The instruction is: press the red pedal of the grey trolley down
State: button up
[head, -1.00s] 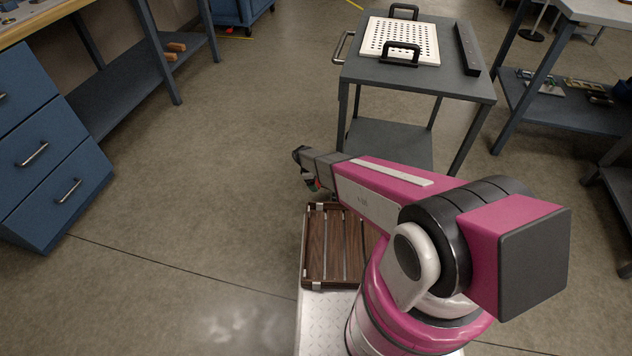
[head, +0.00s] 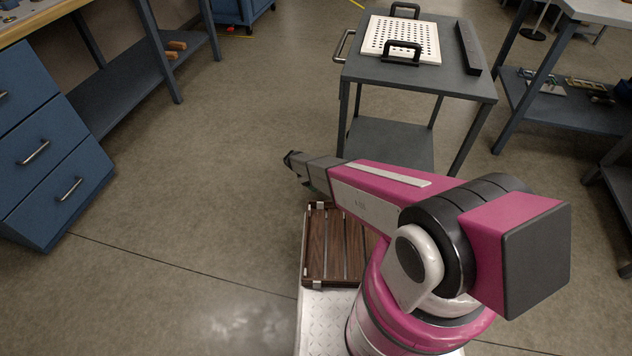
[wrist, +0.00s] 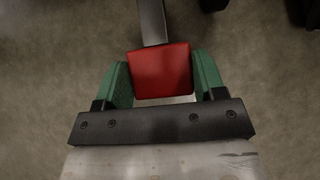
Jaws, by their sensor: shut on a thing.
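The grey trolley (head: 385,77) stands ahead at the top right of the head view, with a lower shelf and a handle on its left side. The red pedal (wrist: 161,72) is in the middle of the wrist view, at the end of a grey bar. My gripper (wrist: 160,77) has its green fingers on both sides of the pedal and is shut on it. In the head view only a little of my gripper (head: 308,185) shows below the wrist. The pedal is hidden there, and its height cannot be told.
A white perforated plate (head: 402,38) with two black handles and a dark bar (head: 467,47) lie on the trolley top. A slatted wooden rack (head: 335,245) is close below my arm. Blue drawers (head: 45,150) stand left, a blue bench right. Floor left of my arm is clear.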

jog(key=shift+a+f+h, duration=0.1)
jog(key=shift+f+h, duration=0.7)
jog(key=shift+f, duration=0.65)
jog(key=o, duration=1.3)
jog(key=v, duration=1)
jog(key=shift+w+a+r, duration=0.2)
jog(key=shift+r, duration=0.15)
jog(key=shift+s, duration=0.1)
